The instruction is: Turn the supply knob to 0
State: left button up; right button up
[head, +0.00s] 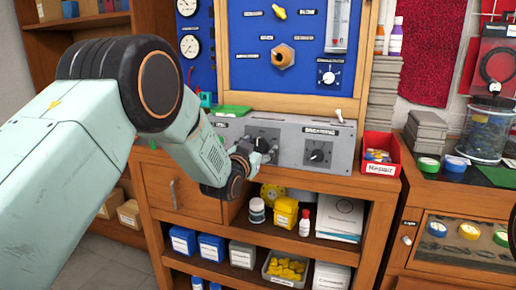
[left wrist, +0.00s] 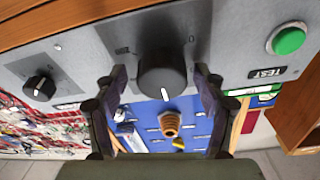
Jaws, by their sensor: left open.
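A grey control panel (head: 340,160) stands on the wooden bench. My left gripper (head: 262,152) is in front of its middle part and mostly hides a knob there. In the left wrist view that large black knob (left wrist: 162,74) lies between the two open fingers of my left gripper (left wrist: 160,82), one on each side, with gaps visible. A white mark shows on the knob's lower edge in that view. Its label is not readable, so I cannot confirm that it is the supply knob. My right gripper is not in view.
A smaller black knob (head: 317,155) sits under the BREATHING label; it also shows in the wrist view (left wrist: 40,88). A green TEST button (left wrist: 289,40) is on the other side. A red repair bin (head: 381,155) stands right of the panel. A blue board (head: 245,70) rises behind.

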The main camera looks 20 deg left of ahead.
pick_arm(q)
jog(key=shift+a, duration=0.1)
jog(key=shift+c, duration=0.4)
jog(key=shift+c, duration=0.7)
jog(key=c, duration=0.9)
jog(key=shift+c, duration=0.2)
